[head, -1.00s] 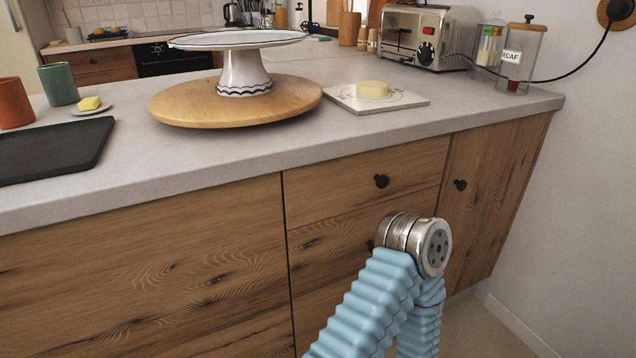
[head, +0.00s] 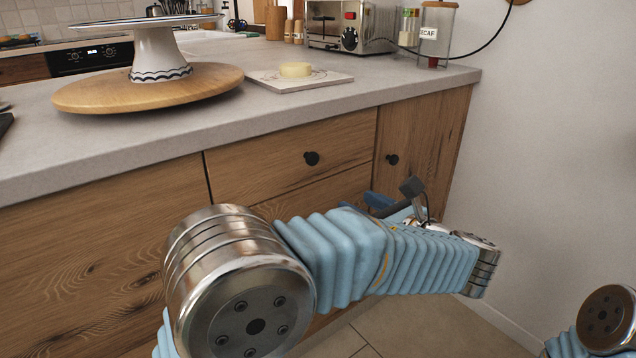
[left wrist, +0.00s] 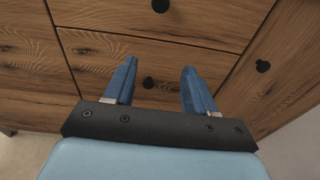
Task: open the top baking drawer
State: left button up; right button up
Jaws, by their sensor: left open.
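The top drawer (head: 265,160) is a wooden front under the counter with a round black knob (head: 311,158). It is shut. In the left wrist view the top drawer (left wrist: 205,18) and its knob (left wrist: 160,5) are at the upper edge. My left gripper (head: 378,200) is in front of the drawers, below and right of the top knob in the head view. In the left wrist view its blue fingers (left wrist: 159,66) are apart with nothing between them. The lower drawer's knob (left wrist: 148,83) shows in the gap, beyond the fingers. My right gripper is out of view.
A cupboard door with a black knob (head: 392,160) is right of the drawers, then a white wall. The counter (head: 225,125) holds a cake stand (head: 158,50) on a wooden board, a tile with a yellow round, and a toaster (head: 350,27).

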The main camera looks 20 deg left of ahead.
pick_arm(q)
jog(key=y, duration=0.1)
send_near(314, 158)
jog(key=x, duration=0.8)
jog(key=shift+f+b, duration=0.1)
jog(key=shift+b, duration=0.2)
grip_shut()
